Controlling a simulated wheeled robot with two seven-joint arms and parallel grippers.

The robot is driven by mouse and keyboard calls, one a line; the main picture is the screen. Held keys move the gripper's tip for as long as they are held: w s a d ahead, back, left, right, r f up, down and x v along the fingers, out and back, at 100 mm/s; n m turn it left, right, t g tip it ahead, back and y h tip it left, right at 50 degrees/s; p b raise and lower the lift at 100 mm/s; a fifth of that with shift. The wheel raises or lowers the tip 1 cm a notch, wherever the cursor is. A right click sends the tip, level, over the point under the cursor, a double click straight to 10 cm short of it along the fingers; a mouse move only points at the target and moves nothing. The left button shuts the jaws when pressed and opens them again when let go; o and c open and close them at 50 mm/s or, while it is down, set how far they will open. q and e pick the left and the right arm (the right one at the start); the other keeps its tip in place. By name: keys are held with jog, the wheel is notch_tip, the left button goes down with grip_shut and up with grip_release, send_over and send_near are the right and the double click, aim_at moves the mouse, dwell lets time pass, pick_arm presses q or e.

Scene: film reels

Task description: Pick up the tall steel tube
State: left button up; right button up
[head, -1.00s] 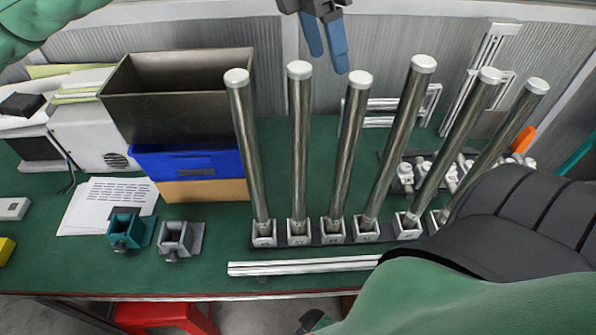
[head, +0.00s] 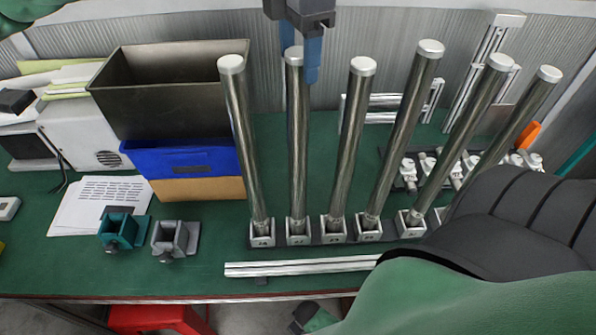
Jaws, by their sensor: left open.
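Several tall steel tubes with pale caps stand in a row of square grey holders on the green bench, the right-hand ones leaning right in the picture. My left gripper (head: 300,65) is at the top of the head view, its blue fingers pointing down. It is open at the upper end of the second tall steel tube from the left (head: 297,140). One finger is to the right of the cap, the other partly hidden at its left. I cannot tell whether they touch the tube. My right gripper is not in view.
The leftmost tube (head: 244,140) and third tube (head: 348,140) stand close on either side. A dark metal bin (head: 165,105) sits on a blue box (head: 185,160) at left. My right arm covers the lower right. A silver rail (head: 300,266) lies in front.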

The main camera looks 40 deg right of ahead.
aim_at(299, 80)
pick_arm(q)
notch_tip(299, 80, down, 5)
jog(key=shift+r, duration=0.1)
grip_shut()
dwell(0.4)
